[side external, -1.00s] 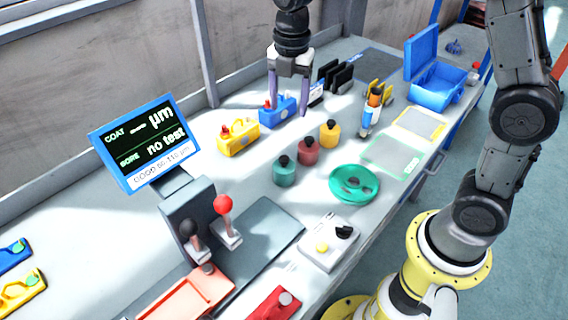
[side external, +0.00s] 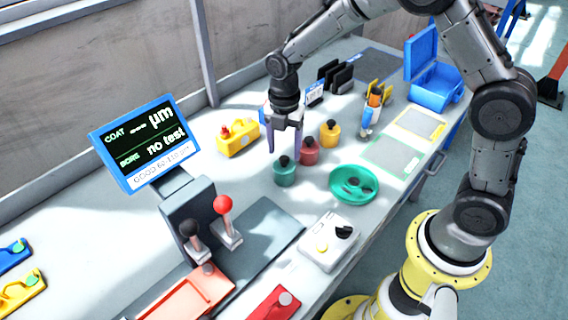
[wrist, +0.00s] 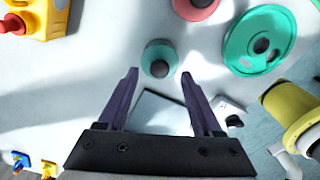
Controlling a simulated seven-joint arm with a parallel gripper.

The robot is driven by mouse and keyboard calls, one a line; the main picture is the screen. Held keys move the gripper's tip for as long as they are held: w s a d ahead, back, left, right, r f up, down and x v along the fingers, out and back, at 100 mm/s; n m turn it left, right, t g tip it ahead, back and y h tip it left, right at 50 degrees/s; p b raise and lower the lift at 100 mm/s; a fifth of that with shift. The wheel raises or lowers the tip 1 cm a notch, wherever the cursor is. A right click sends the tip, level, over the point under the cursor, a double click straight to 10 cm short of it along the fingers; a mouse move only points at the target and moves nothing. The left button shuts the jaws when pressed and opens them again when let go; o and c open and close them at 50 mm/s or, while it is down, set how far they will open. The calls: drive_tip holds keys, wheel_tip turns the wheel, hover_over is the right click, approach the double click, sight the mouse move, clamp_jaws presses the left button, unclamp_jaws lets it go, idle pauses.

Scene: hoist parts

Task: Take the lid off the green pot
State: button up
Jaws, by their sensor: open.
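The green pot (side external: 285,174) stands upright on the bench with its dark lid knob (side external: 284,161) on top. It also shows in the wrist view (wrist: 159,59), just beyond my fingertips. My gripper (side external: 284,150) is open and empty, pointing down, its fingers above and slightly behind the green pot in the side view. In the wrist view the two fingers (wrist: 159,75) are spread apart with the dark knob near the gap between their tips. Whether a finger touches the pot I cannot tell.
A red pot (side external: 309,152) and a yellow pot (side external: 330,134) stand close by, to the right and behind. A round green dish (side external: 354,184) lies right of the pot. A yellow block (side external: 238,139) is to the left. The bench in front is partly clear.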

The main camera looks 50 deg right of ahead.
sight(284, 162)
drive_tip(key=shift+f, duration=1.2)
clamp_jaws()
